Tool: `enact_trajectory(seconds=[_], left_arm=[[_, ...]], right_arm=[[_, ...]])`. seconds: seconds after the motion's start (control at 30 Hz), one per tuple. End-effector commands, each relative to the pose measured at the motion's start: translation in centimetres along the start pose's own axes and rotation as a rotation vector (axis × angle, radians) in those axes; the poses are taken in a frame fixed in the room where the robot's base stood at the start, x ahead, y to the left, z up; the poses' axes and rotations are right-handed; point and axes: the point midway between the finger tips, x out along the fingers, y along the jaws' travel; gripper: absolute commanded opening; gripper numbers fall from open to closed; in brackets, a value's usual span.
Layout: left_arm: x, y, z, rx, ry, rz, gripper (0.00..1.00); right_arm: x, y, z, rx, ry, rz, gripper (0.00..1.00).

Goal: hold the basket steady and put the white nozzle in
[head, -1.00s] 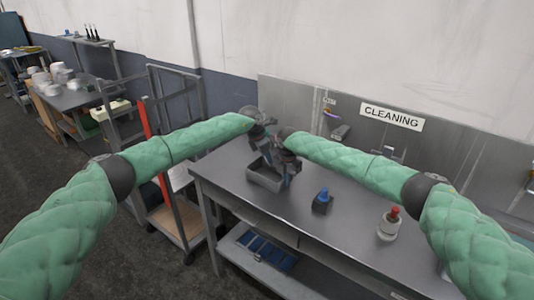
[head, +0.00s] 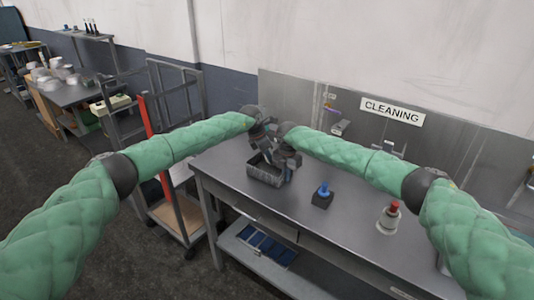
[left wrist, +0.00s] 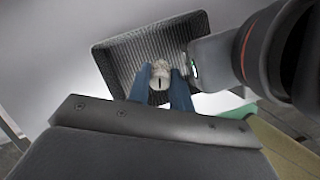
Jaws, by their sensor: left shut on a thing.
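The basket is a dark grey, open-topped, ribbed box (head: 264,178) at the left end of the steel table; in the left wrist view its wall (left wrist: 112,62) and inside show beyond the fingers. My left gripper (head: 262,152) is above the basket. In the left wrist view its blue fingers (left wrist: 161,88) are shut on the white nozzle (left wrist: 160,68), which appears over the basket's opening. My right gripper (head: 290,170) is at the basket's right side; it also shows in the left wrist view (left wrist: 196,66). Its fingertips are hidden, so its grip on the wall cannot be told.
On the steel table (head: 275,208), a dark block with a blue top (head: 322,197) and a pale round holder with a red top (head: 389,217) stand right of the basket. A cart with a red post (head: 152,142) is left of the table. The table's front middle is clear.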

Motion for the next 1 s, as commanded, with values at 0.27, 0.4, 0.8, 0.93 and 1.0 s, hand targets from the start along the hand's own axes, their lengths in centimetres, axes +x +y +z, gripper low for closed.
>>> enact_trajectory(seconds=[0.27, 0.4, 0.8, 0.93, 1.0], left_arm=[[0.9, 0.0, -0.3, 0.0, 0.0, 0.0, 0.0], [1.2, 0.0, -0.4, 0.0, 0.0, 0.0, 0.0], [1.2, -0.1, -0.4, 0.001, 0.0, -0.001, 0.47], [1.2, -0.1, -0.3, 0.002, -0.001, -0.002, 0.47], [1.2, -0.2, -0.3, 0.002, -0.001, -0.002, 0.47]], right_arm=[[0.0, 0.0, 0.0, 0.0, 0.0, 0.0, 0.0], [0.0, 0.0, 0.0, 0.0, 0.0, 0.0, 0.0], [0.0, 0.0, 0.0, 0.0, 0.0, 0.0, 0.0], [0.0, 0.0, 0.0, 0.0, 0.0, 0.001, 0.0], [0.0, 0.0, 0.0, 0.0, 0.0, 0.001, 0.0]])
